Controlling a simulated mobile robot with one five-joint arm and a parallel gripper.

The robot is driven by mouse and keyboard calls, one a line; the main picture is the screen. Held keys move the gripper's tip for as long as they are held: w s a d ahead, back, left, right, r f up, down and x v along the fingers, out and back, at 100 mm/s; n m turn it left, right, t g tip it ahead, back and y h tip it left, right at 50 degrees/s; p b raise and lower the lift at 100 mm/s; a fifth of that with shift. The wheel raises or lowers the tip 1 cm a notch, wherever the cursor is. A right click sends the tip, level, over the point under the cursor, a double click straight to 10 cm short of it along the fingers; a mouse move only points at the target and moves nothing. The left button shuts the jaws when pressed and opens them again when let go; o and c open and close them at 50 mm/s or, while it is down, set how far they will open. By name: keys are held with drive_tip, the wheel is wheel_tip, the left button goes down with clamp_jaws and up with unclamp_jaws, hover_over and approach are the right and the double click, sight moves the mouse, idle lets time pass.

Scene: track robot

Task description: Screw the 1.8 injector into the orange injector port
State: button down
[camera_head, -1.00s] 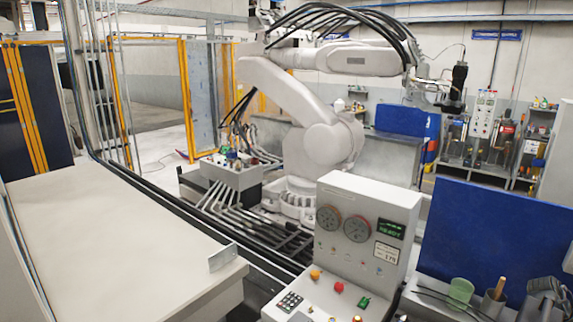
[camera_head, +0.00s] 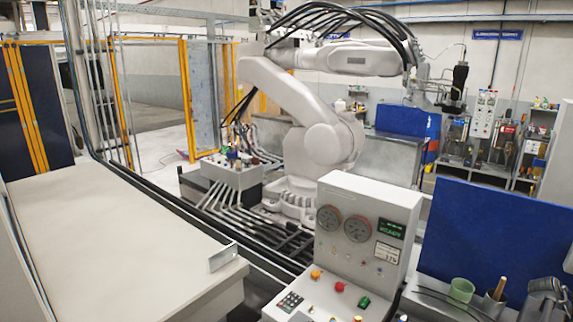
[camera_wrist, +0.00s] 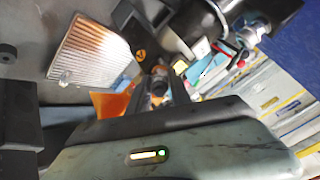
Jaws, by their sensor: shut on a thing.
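In the wrist view, the body of my gripper fills the lower half, and its dark fingers (camera_wrist: 160,98) point up toward the middle. They are shut on a small dark cylindrical part (camera_wrist: 158,83), which looks like the injector; the 1.8 marking cannot be read. Just left of the fingers is an orange piece (camera_wrist: 112,102), partly hidden behind my gripper. It may be the orange injector port, but no opening shows. I cannot tell whether the held part touches it. The head view shows neither my gripper nor the injector.
In the wrist view, a ribbed metal plate (camera_wrist: 92,50) lies upper left, and cluttered tools (camera_wrist: 215,65) lie right. In the head view, a control panel (camera_head: 355,240) stands front centre, a bare pale table (camera_head: 110,245) left, and a blue board (camera_head: 490,235) right, behind cups.

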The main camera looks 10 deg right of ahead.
drive_tip(key=m, duration=0.5)
drive_tip(key=m, duration=0.6)
drive_tip(key=c, duration=1.1)
unclamp_jaws()
drive_tip(key=shift+c, duration=0.9)
drive_tip(key=shift+r, duration=0.1)
